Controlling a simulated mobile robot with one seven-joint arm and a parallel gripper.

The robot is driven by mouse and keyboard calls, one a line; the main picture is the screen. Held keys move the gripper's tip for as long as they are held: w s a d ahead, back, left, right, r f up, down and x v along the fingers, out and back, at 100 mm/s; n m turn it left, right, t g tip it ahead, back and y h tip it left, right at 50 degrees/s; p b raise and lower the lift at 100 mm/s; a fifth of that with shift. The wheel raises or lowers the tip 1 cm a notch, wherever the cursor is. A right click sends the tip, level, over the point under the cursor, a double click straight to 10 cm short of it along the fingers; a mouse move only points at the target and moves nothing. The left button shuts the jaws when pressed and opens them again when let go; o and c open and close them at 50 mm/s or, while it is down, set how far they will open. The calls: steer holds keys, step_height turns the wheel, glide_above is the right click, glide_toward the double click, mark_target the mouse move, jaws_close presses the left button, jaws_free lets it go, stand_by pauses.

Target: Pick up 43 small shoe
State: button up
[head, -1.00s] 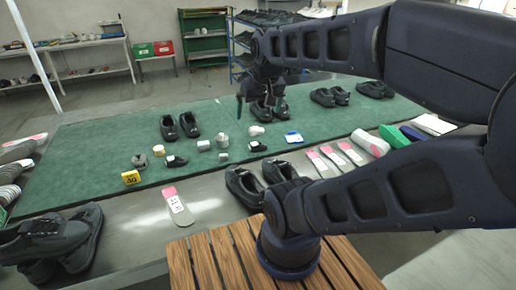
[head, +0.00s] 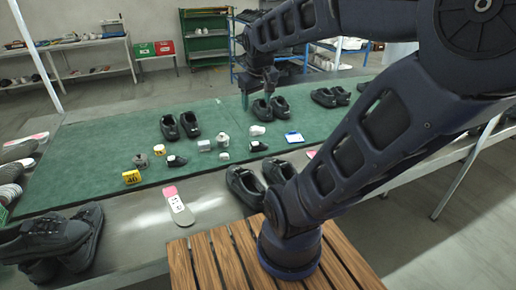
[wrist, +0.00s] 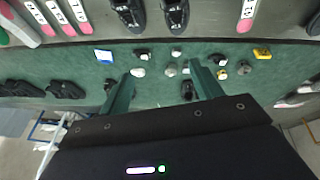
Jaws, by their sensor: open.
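Several small shoe-like pieces stand on the green mat (head: 100,195). They include a black one (head: 176,161), another black one (head: 258,147), a white one (head: 257,130) and a grey one (head: 141,160). I cannot read a 43 on any of them; only the yellow block (head: 132,177) shows a legible number, 40. My gripper (head: 257,92) is open and empty above the far part of the mat, beyond the small pieces. In the wrist view its green fingers (wrist: 163,88) are spread apart, with a white piece (wrist: 138,72) showing between them.
Full-size black shoes stand on the mat (head: 180,126) and at the table's near edge (head: 246,186). An insole (head: 179,206) lies nearby. A blue-and-white card (head: 294,137) lies right of the small pieces. More shoes (head: 48,240) stand front left.

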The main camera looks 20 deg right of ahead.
steer(key=w+d+f+n+g+h, duration=0.1)
steer(key=w+d+f+n+g, duration=0.2)
steer(key=w, duration=0.9)
steer(key=n+g+h, duration=0.1)
steer(key=n+h, duration=0.2)
steer(key=n, duration=1)
glide_above(257, 143)
steer(key=a, duration=0.3)
steer(key=f, duration=2.9)
steer(key=shift+w+a+f, duration=0.2)
steer(key=shift+w+f, duration=0.1)
steer(key=shift+f, duration=0.05)
steer(key=x, duration=1)
steer(key=shift+s+a+f, duration=0.15)
steer(key=shift+a+f, duration=0.05)
steer(key=shift+f, duration=0.25)
steer(key=c, duration=1.1)
